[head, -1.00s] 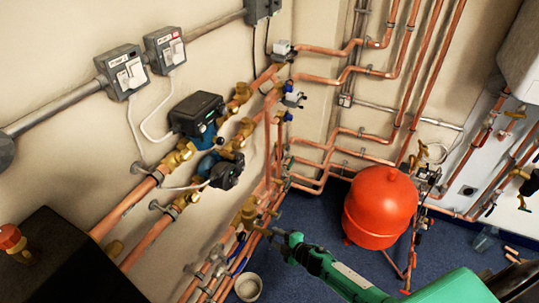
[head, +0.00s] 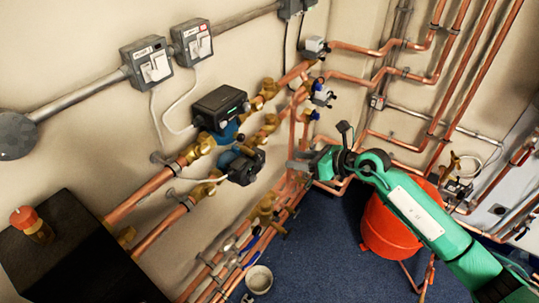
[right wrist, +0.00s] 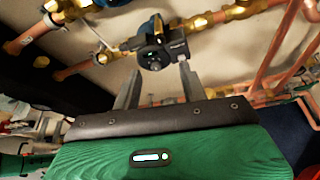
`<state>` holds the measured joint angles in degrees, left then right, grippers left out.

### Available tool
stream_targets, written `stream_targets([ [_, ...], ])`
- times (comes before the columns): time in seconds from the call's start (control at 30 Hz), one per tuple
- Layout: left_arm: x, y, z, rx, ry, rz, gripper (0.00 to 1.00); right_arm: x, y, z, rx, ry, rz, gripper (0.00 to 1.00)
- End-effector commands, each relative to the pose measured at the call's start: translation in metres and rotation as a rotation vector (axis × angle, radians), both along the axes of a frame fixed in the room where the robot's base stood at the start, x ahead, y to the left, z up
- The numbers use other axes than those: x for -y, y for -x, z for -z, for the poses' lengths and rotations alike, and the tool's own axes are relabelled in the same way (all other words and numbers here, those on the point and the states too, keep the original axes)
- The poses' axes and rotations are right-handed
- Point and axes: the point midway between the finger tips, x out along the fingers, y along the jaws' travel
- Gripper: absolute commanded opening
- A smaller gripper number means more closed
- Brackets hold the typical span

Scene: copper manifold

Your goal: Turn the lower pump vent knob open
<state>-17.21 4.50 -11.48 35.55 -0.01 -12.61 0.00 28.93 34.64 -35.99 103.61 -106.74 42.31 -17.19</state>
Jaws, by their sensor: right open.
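The lower pump (head: 243,165), a black unit with a blue body, sits on the lower copper pipe line on the left wall. It also shows in the right wrist view (right wrist: 163,56), where small round parts are visible on its dark face. I cannot tell clearly which is the vent knob. My right gripper (head: 297,165) is just right of the pump in the head view, apart from it and empty. In the right wrist view its two grey fingers (right wrist: 158,80) are spread, with the pump beyond and between their tips.
An upper pump (head: 220,107) with a black box sits just above. Brass valves (head: 264,208) and copper pipes run close below. A red vessel (head: 392,228) stands behind my right arm. A white pot (head: 259,279) is on the blue floor, which is mostly clear.

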Motion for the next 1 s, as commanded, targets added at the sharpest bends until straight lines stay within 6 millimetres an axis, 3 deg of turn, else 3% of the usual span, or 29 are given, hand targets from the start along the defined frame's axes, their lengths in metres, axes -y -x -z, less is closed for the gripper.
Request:
stream_targets([
  [0.5,-0.001,0.002,-0.034,-0.003,-0.002,0.0,0.36,-0.075,-0.045,0.033,-0.005,-0.004,0.001,0.43],
  [0.7,-0.002,0.001,-0.037,-0.002,-0.001,0.0,0.36,-0.088,-0.054,0.041,-0.003,-0.004,0.002,0.43],
  [1.0,-0.002,0.0,-0.038,-0.001,-0.002,0.0,0.36,-0.091,-0.056,0.043,-0.001,-0.003,0.002,0.43],
])
